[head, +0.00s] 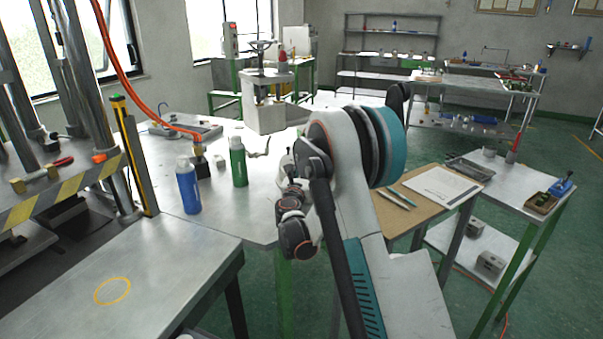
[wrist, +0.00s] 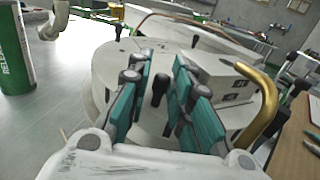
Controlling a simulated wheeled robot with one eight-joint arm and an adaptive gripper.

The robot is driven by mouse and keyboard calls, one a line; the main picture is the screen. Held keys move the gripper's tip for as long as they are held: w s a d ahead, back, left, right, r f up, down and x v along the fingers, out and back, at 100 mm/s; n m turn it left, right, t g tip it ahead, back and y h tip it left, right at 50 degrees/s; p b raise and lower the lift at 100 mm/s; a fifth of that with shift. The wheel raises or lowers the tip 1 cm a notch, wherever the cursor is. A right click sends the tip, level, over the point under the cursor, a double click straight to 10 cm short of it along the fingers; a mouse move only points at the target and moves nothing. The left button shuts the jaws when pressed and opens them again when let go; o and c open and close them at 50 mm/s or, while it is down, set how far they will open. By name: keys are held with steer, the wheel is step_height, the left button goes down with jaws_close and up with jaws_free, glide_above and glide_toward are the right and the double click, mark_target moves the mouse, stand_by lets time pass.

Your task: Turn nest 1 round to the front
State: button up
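In the wrist view my gripper (wrist: 160,88) is open, its two teal-padded fingers apart. A black upright knob (wrist: 160,89) shows between the fingers, with visible gaps on both sides. It stands on a pale round turntable (wrist: 104,62). A pale block (wrist: 222,78) with small dark labels sits on the turntable to the right of the fingers; the labels are too small to read surely, so I cannot tell which nest is nest 1. In the head view my arm hides the gripper and the turntable.
A brass curved handle (wrist: 268,95) rises close right of the gripper. A green bottle (head: 238,161) and a blue bottle (head: 188,186) stand on the metal table (head: 225,217). A grey press (head: 268,100) stands behind.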

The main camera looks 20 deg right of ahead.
steer(key=v, duration=1.2)
steer(key=shift+c, duration=0.6)
